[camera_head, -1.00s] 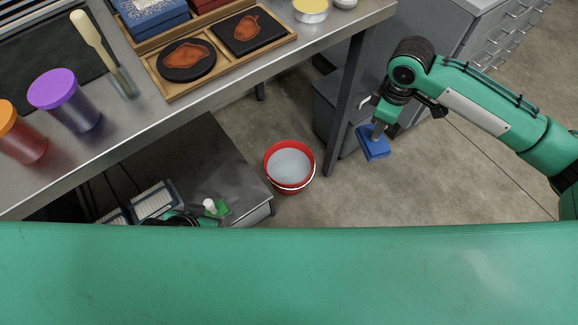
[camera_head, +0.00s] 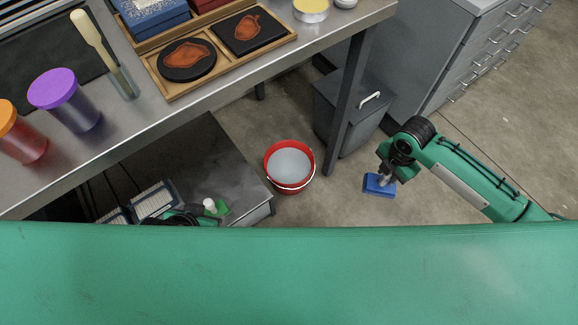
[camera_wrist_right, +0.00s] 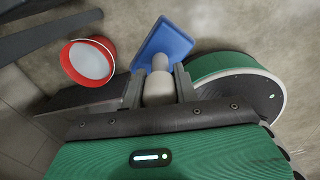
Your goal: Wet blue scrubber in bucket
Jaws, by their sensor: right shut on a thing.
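The blue scrubber (camera_head: 375,187) is a blue block with a pale knob. My right gripper (camera_head: 385,176) is shut on its knob and holds it to the right of the bucket, apart from it. In the right wrist view the blue scrubber (camera_wrist_right: 168,38) shows beyond my right gripper's fingers (camera_wrist_right: 159,88). The red bucket (camera_head: 290,143) stands on the floor with grey-white contents, and shows at upper left in the wrist view (camera_wrist_right: 112,55). A green and black part, seemingly my left arm, shows at the lower left; its fingers are hidden.
A low grey platform (camera_head: 205,160) holds a green scrubber (camera_head: 222,208). A grey bin (camera_head: 350,125) stands behind.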

